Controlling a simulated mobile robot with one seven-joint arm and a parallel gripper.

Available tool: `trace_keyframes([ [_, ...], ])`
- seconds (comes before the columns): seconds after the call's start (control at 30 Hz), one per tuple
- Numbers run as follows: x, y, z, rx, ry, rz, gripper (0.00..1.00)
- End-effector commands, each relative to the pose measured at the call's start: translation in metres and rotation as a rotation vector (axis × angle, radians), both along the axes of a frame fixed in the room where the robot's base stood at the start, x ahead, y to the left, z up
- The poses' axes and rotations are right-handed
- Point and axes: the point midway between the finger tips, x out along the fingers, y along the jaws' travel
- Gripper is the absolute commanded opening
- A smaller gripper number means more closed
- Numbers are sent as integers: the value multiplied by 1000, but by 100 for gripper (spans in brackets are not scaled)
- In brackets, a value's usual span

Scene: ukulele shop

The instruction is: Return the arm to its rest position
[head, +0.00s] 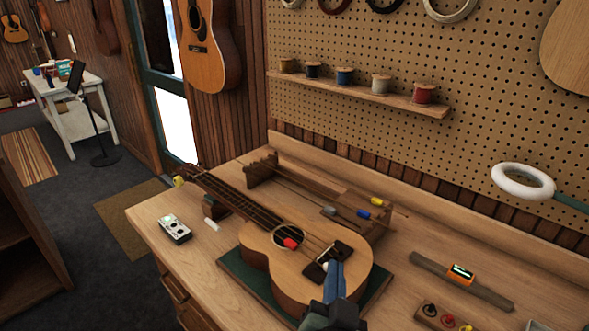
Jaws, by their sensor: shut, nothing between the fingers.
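My gripper (336,268) is at the bottom of the head view, with its blue fingers together and nothing seen between them. It appears over the lower body of a ukulele (266,262), close to the dark bridge (342,250); whether it touches cannot be told. The ukulele lies face up on a green mat (232,273), its neck pointing to the upper left. A red piece (291,243) shows at the sound hole. The rest of my arm is mostly out of view.
The wooden workbench (400,290) holds a wooden rack (350,208) behind the ukulele, a small pedal-like box (174,229) at left, and an orange device (461,274) on a bar at right. A shelf of spools (360,92) is on the pegboard. A white ring (523,182) sticks out at right.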

Motion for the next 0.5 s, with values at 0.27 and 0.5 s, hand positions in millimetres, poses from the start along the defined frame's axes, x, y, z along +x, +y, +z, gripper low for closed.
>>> trace_keyframes([
  [0.27, 3, 36, 205, -195, -389, 73, 0],
  [0.5, -59, 67, 358, -375, -725, 74, 0],
])
